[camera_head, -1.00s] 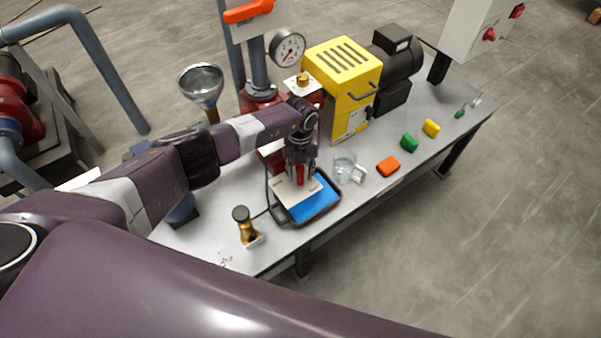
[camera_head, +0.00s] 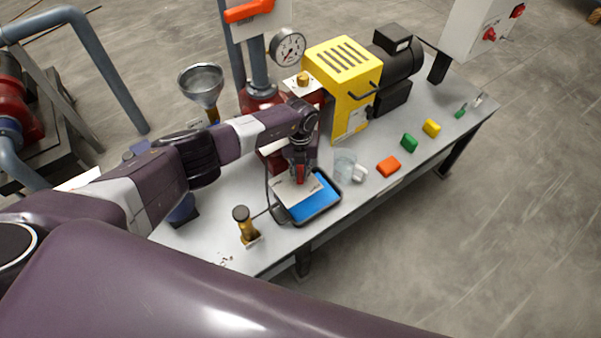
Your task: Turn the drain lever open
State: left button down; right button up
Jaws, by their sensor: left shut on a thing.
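My left gripper (camera_head: 300,172) points down in front of the red press body, over the blue-lined tray (camera_head: 333,207). It is shut on a small red part (camera_head: 300,176) that appears to be the drain lever. The gripper hides most of this lever, so its angle cannot be told. A pale plate (camera_head: 293,193) with small print lies just below the fingers, over the tray's left part. My right gripper is not in view.
A glass cup (camera_head: 345,168) stands right of the gripper. Orange (camera_head: 388,166), green (camera_head: 409,143) and yellow (camera_head: 431,128) blocks lie along the bench. A brass-and-black-topped piece (camera_head: 245,226) stands at the front left. A yellow pump housing (camera_head: 343,75) and gauge (camera_head: 288,47) stand behind.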

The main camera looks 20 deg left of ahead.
pick_arm(q)
jog(key=shift+w+a+m+b, duration=0.1)
jog(key=shift+a+m+b, duration=0.5)
jog(key=shift+m+b, duration=1.15)
jog(key=shift+w+a+m+b, duration=0.15)
jog(key=shift+a+m+b, duration=0.5)
jog(key=shift+m+b, duration=1.05)
jog(key=shift+w+a+m+b, duration=0.1)
jog(key=shift+a+m+b, duration=0.5)
jog(key=shift+m+b, duration=1.15)
jog(key=shift+m, duration=0.4)
